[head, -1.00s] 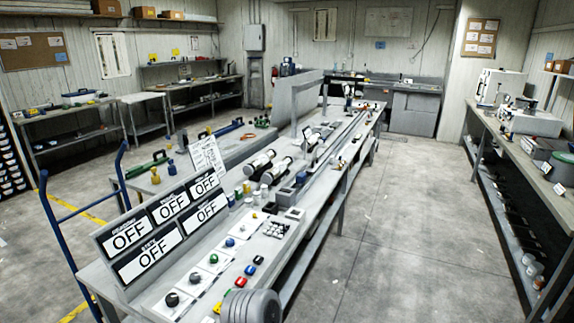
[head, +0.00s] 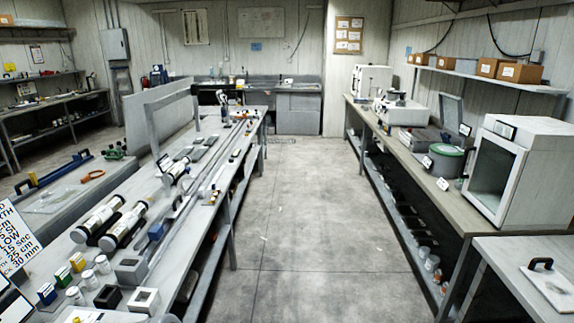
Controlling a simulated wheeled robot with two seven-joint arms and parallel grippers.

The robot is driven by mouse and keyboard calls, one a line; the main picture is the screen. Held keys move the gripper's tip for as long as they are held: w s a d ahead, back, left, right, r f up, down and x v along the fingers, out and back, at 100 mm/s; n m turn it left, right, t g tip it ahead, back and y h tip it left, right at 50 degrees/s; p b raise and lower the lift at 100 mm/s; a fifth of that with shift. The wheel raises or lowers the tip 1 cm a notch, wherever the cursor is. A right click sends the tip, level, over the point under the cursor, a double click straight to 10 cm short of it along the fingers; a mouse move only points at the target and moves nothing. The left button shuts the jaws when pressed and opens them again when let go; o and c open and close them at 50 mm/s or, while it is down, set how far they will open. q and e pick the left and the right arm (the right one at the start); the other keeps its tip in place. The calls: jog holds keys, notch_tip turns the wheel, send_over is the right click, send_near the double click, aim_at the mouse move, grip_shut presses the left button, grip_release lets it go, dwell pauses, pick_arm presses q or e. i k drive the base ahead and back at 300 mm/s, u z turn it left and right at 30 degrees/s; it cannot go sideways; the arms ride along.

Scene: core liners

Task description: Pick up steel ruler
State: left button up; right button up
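I cannot pick out the steel ruler for sure in the head view. A long thin grey strip (head: 203,185) runs lengthwise along the middle of the long workbench (head: 215,208); I cannot tell whether it is a ruler or a fixed rail. Several dark-and-white cylinders lie on the bench to its left, with small jars and square blocks nearer to me. Neither of my grippers is in view.
A clear concrete aisle (head: 305,200) runs between the workbench and a right-hand counter (head: 440,180) with machines and a white cabinet (head: 515,170). A low table (head: 515,300) stands at the lower right. A sink counter (head: 298,105) closes the far end.

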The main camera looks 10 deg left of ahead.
aim_at(178, 203)
jog(key=i, duration=2.65)
jog(key=u, duration=2.7)
